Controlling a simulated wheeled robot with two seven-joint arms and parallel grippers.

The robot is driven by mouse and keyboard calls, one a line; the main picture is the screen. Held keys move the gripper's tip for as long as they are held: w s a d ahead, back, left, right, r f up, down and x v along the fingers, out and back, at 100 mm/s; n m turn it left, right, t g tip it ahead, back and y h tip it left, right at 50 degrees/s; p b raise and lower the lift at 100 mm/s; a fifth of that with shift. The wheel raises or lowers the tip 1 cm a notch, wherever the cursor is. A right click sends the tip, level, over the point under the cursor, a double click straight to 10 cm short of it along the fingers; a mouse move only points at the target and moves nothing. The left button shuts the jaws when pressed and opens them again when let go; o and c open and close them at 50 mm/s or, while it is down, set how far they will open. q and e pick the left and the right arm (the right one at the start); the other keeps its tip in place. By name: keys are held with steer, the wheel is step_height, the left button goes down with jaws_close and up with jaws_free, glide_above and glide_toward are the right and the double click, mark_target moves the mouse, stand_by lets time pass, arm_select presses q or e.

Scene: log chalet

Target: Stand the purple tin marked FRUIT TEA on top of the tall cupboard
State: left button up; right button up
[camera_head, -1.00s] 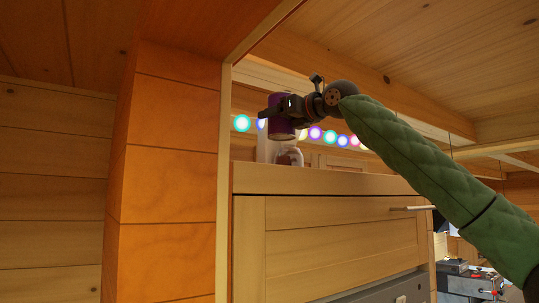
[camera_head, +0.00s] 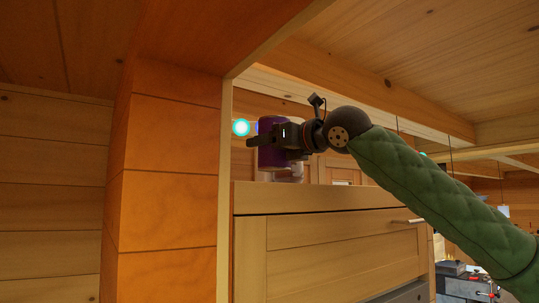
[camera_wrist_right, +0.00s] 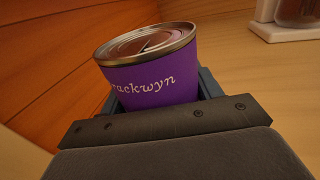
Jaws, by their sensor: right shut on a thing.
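The purple tin (camera_head: 268,156) is upright in my right gripper (camera_head: 280,142), near the left end of the tall cupboard (camera_head: 330,200). Its lower end is just above the line of the cupboard's front top edge in the head view; I cannot tell whether it touches the top. The words FRUIT TEA do not show. My right gripper is shut around the tin's side. My left gripper is out of view.
In the right wrist view a brownish jar-like thing on a white base (camera_wrist_right: 284,30) stands on the wood beyond the tin. An orange wooden post (camera_head: 168,190) rises close on the left in the head view. Part of a lit bulb string (camera_head: 241,127) shows behind.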

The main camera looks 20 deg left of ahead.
mark_target(270, 171)
step_height(270, 171, down, 3)
steer(key=shift+w+r+p, duration=0.1)
steer(key=shift+r+p, duration=0.1)
steer(key=shift+p, duration=0.6)
steer(key=shift+f, duration=0.3)
steer(key=shift+f, duration=0.15)
steer(key=o, duration=1.1)
